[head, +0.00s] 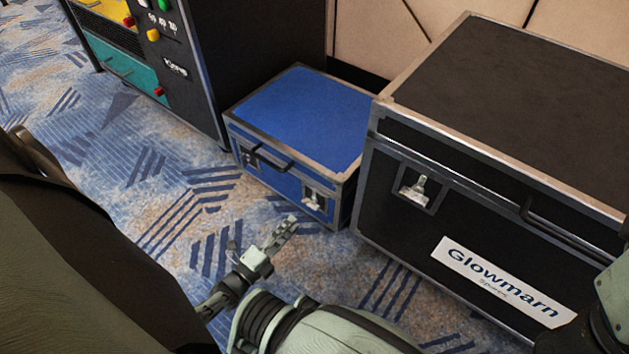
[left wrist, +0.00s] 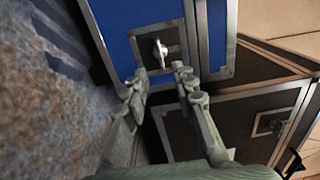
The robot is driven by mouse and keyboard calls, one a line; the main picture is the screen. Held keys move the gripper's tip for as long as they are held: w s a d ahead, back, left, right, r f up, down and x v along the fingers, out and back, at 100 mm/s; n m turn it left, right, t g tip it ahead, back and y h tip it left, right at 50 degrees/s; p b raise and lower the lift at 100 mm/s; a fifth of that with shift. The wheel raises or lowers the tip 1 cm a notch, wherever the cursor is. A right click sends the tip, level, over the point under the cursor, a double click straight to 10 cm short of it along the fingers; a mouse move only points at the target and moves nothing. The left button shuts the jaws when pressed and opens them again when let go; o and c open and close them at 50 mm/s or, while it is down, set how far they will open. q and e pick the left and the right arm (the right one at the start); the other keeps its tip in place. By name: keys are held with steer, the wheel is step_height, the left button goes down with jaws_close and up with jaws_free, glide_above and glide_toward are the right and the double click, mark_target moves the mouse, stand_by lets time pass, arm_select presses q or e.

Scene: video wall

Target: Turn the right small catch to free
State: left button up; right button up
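The small blue case (head: 300,118) stands on the carpet; its blue front also shows in the left wrist view (left wrist: 117,22). Its right small catch (head: 312,199) is a silver piece on a dark plate, low on the front's right side. In the left wrist view the catch (left wrist: 161,52) shows just beyond and between my fingertips. My left gripper (head: 286,228) is in front of and below the catch in the head view. In the left wrist view its two fingers (left wrist: 161,76) are apart, with nothing between them; contact with the catch is not visible. My right gripper is out of view.
A large black Glowmarn case (head: 400,245) stands close on the right, with its own silver catch (head: 416,188). A dark cabinet (head: 262,50) with coloured knobs is behind left. The blue case has a dark handle (head: 268,158). Patterned carpet (head: 165,215) is open at left.

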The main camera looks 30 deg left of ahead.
mark_target(308, 206)
arm_select(q)
steer(key=w, duration=0.3)
steer(key=w+b, duration=0.1)
steer(key=w, duration=0.3)
steer(key=shift+w+d, duration=0.2)
steer(key=shift+w, duration=0.05)
jaws_close()
